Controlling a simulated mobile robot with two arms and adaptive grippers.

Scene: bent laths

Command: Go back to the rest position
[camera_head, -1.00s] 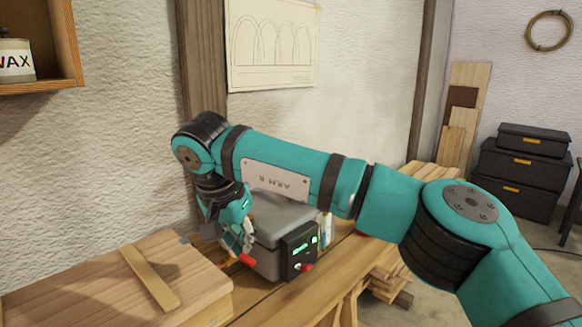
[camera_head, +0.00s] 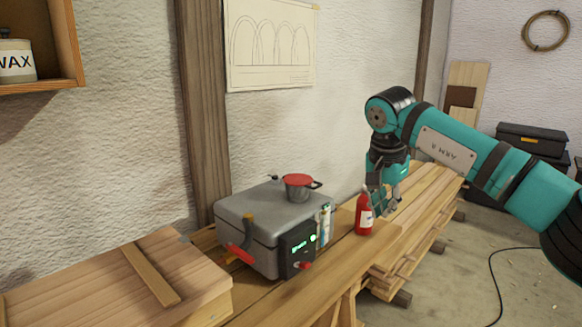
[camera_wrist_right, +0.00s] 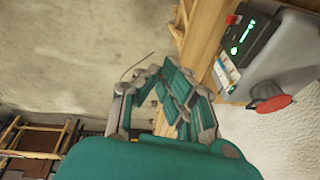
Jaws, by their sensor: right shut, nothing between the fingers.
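My right gripper (camera_head: 388,204) hangs pointing down from my teal arm, above the pile of laths and just right of the red bottle (camera_head: 364,213). Its fingers are shut with nothing between them; they also show in the wrist view (camera_wrist_right: 176,92). I cannot tell whether the fingertips clear the wood. My left gripper is not in view.
A grey metal box (camera_head: 262,212) with a lit green panel stands on the bench, a red-lidded pot (camera_head: 298,188) on top. A wooden chest (camera_head: 95,275) is at left. Laths (camera_head: 425,205) are stacked at right. A cable (camera_head: 492,275) lies on the floor.

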